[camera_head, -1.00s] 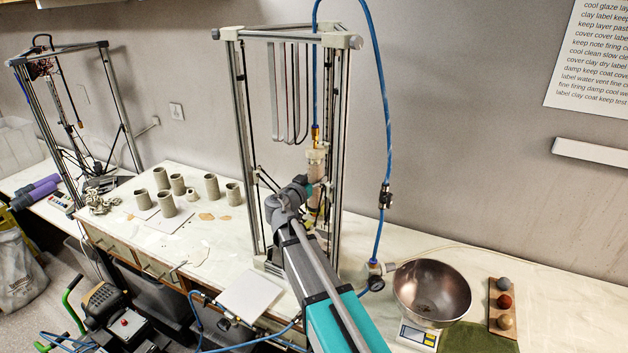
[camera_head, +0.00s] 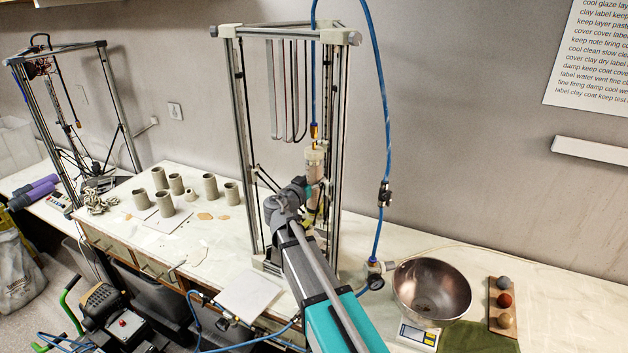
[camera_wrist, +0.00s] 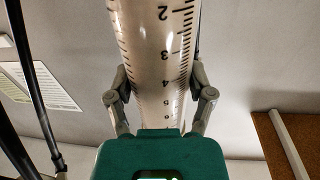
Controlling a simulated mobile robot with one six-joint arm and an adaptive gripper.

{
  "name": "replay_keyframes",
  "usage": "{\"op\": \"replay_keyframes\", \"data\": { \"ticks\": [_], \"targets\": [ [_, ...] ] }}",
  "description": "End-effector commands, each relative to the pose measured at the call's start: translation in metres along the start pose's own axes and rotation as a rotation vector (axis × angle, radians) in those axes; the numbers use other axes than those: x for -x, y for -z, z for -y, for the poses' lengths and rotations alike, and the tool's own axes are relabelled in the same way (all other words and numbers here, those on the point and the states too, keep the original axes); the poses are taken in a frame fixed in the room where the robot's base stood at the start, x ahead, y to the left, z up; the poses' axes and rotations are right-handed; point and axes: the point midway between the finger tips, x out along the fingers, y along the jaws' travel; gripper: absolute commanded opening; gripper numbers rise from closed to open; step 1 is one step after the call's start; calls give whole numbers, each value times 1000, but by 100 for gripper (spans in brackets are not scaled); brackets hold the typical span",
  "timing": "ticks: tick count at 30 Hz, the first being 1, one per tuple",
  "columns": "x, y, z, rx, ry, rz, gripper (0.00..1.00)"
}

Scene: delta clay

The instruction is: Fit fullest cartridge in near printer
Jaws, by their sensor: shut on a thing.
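The near printer (camera_head: 246,140) is a tall metal frame standing on the white bench. A clear cartridge (camera_head: 314,165) with pale clay inside stands upright within the frame, below a brass fitting (camera_head: 314,131) on a blue hose. In the wrist view the cartridge (camera_wrist: 155,60) shows a black number scale and fills the space between my fingers. My gripper (camera_wrist: 160,108) is shut on it; in the head view my gripper (camera_head: 305,192) reaches into the frame from the front. The cartridge's lower end is partly hidden by my gripper. I cannot tell whether it is seated.
A second printer (camera_head: 75,120) stands at the far left. Several grey clay cups (camera_head: 165,204) stand on the bench left of the near printer. A metal bowl (camera_head: 432,285) on a scale (camera_head: 418,336) and a wooden board with balls (camera_head: 503,305) are at the right. A blue hose (camera_head: 385,130) hangs close to my arm.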

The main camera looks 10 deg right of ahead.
Motion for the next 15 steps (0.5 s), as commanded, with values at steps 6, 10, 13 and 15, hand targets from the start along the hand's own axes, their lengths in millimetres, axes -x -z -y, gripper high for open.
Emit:
{"op": "replay_keyframes", "data": {
  "ticks": [6,10,13,15],
  "targets": [
    [0,0,0,1,0,-1,100],
    [0,0,0,0,0,0,100],
    [0,0,0,0,0,0,100],
    [0,0,0,0,0,0,100]
  ]
}}
